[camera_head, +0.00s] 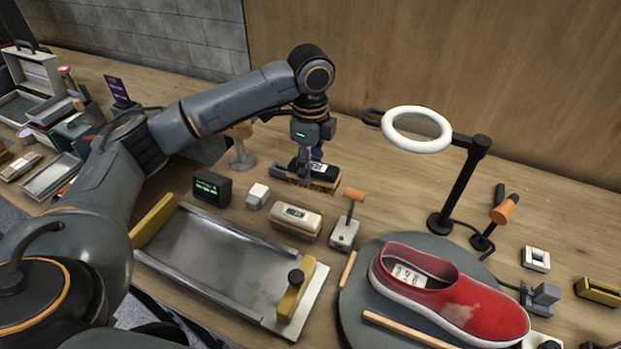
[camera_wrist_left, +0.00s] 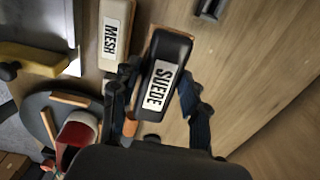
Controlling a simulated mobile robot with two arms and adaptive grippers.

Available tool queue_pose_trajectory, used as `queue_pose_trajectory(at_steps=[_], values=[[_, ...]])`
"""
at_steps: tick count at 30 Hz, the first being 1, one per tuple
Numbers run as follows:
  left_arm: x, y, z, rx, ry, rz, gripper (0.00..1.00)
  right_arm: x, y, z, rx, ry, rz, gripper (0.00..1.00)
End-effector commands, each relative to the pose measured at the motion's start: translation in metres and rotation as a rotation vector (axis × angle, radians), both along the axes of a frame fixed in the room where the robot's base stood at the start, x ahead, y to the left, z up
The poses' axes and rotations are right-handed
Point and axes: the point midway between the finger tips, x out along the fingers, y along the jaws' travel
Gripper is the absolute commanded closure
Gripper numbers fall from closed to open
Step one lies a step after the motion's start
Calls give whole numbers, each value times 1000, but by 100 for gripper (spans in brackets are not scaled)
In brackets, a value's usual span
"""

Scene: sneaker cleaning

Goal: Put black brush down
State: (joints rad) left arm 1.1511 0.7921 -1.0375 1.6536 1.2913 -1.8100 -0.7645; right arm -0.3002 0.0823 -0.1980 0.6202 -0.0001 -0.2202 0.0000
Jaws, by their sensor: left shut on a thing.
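The black brush (camera_head: 325,172) has a black top, a tan lower part and a white label. In the left wrist view the black brush (camera_wrist_left: 172,50) shows the word SUEDE. My left gripper (camera_head: 308,170) points down over the brush at the back of the table, and it is shut on the brush. In the left wrist view the fingers of my left gripper (camera_wrist_left: 160,103) lie on either side of the brush. I cannot tell whether the brush's underside touches the table. My right gripper is not in view.
A cream MESH brush (camera_head: 296,219) lies in front, beside a small orange-handled tool (camera_head: 346,230). A metal tray (camera_head: 225,262) is front left. A red sneaker (camera_head: 445,292) sits on a round grey plate (camera_head: 357,287). A ring lamp (camera_head: 416,147) stands right; bare wood (camera_head: 360,165) lies between.

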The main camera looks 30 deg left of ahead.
Motion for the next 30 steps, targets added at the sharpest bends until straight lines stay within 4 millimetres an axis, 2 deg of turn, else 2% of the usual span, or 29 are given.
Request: queue_pose_trajectory(at_steps=[4, 6, 12, 22, 23, 24, 26, 30], values=[[-1, 1, -32, 1, 4, 1, 85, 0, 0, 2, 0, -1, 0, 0], [-1, 0, -42, 0, 7, 2, 85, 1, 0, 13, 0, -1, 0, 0], [-1, 0, -69, 0, 2, 0, 85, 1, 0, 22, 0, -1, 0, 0], [-1, 0, -78, 0, 2, -1, 85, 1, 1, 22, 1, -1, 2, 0], [-1, 0, -78, 1, 2, -1, 49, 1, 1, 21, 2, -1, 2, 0], [-1, 0, -78, 1, 2, -1, 41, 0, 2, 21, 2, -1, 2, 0], [-1, 0, -78, 1, 2, -1, 33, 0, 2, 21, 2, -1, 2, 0], [-1, 0, -77, 1, 1, -1, 33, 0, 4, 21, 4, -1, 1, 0]])
